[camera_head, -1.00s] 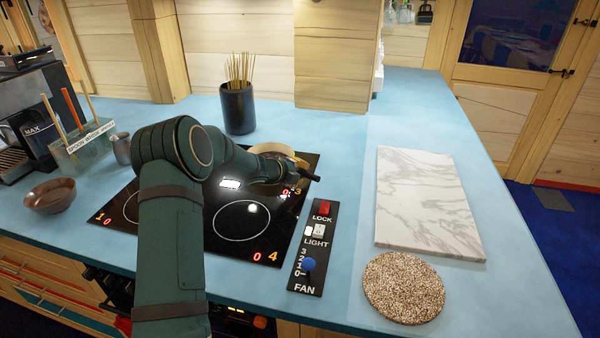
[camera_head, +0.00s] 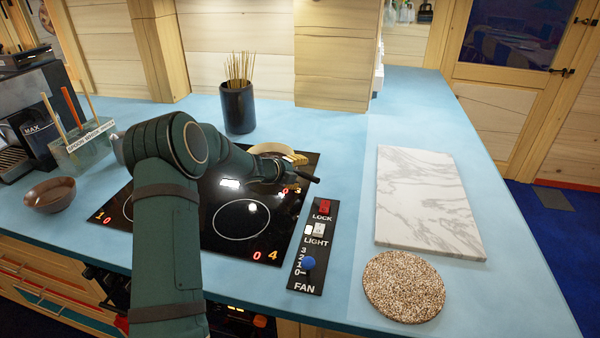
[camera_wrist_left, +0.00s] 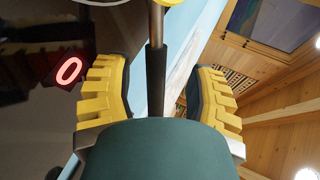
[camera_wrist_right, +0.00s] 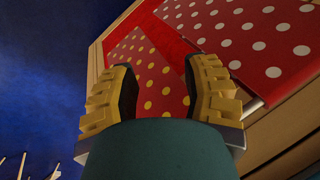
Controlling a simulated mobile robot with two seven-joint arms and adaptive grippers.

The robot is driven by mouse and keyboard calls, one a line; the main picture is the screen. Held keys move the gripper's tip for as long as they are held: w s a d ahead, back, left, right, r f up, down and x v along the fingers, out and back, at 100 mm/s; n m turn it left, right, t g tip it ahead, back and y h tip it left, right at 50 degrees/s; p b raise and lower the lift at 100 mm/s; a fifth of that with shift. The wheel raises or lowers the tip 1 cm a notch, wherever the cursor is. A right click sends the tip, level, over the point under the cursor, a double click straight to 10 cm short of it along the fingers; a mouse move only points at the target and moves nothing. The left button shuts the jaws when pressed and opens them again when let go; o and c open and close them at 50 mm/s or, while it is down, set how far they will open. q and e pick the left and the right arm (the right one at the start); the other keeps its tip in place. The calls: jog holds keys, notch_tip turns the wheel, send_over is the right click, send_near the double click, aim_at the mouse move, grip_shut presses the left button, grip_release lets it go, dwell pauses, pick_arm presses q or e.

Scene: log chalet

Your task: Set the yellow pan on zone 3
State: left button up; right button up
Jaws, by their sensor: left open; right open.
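My left gripper (camera_head: 287,170) is open around the pan's dark handle (camera_wrist_left: 156,82). In the left wrist view, the handle runs between the two yellow-padded fingers (camera_wrist_left: 157,95), with gaps on both sides. A bit of the pan's yellow edge (camera_wrist_left: 180,3) shows at the top. My right gripper (camera_wrist_right: 168,98) is open and empty, and is outside the head view.
A control panel (camera_head: 313,248) lies right of the hob. Beyond it are a marble board (camera_head: 425,205) and a round speckled mat (camera_head: 404,286). A dark cup of sticks (camera_head: 238,108) stands behind the hob. A brown bowl (camera_head: 50,195) is at left. Red dotted fabric (camera_wrist_right: 235,40) faces my right gripper.

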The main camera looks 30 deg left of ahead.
pick_arm(q)
jog(key=v, duration=1)
jog(key=shift+s+r, duration=0.25)
jog(key=shift+s, duration=0.05)
